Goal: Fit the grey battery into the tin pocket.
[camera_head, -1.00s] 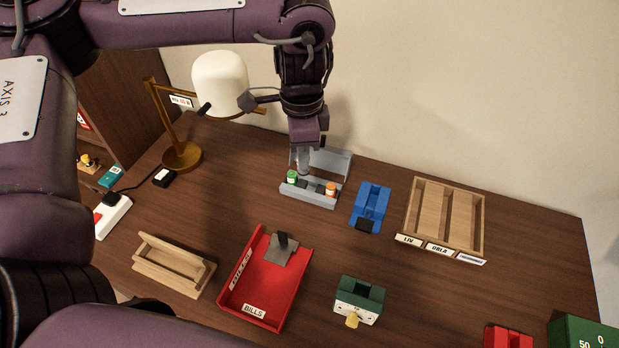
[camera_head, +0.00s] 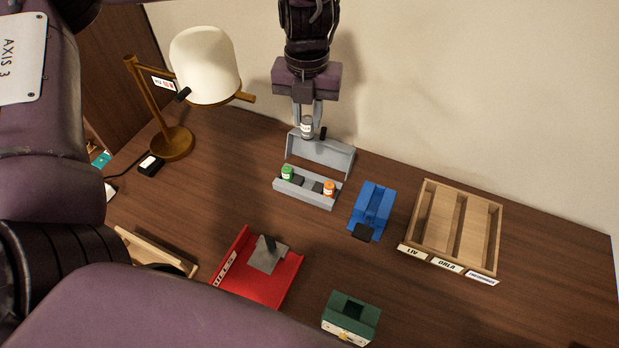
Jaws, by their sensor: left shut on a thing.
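My left gripper (camera_head: 307,118) comes down from the top of the view, shut on a small grey cylinder, the grey battery (camera_head: 307,127). The battery is roughly upright, held in front of the upper part of a grey metal holder's back panel (camera_head: 325,155), clear of its front rail (camera_head: 305,197). In the rail stand a green-topped battery (camera_head: 287,173) and an orange-topped battery (camera_head: 329,188), with dark pieces between them. I cannot tell for sure which part is the tin pocket; a green box (camera_head: 352,308) with a dark slot stands at the front. My right gripper is not in view.
A blue holder (camera_head: 372,208) is right of the grey holder, then a wooden divided tray (camera_head: 432,208) with name labels. A lamp (camera_head: 205,68) stands left. A red tray (camera_head: 262,285) holding a grey piece is in front. Desk between is clear.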

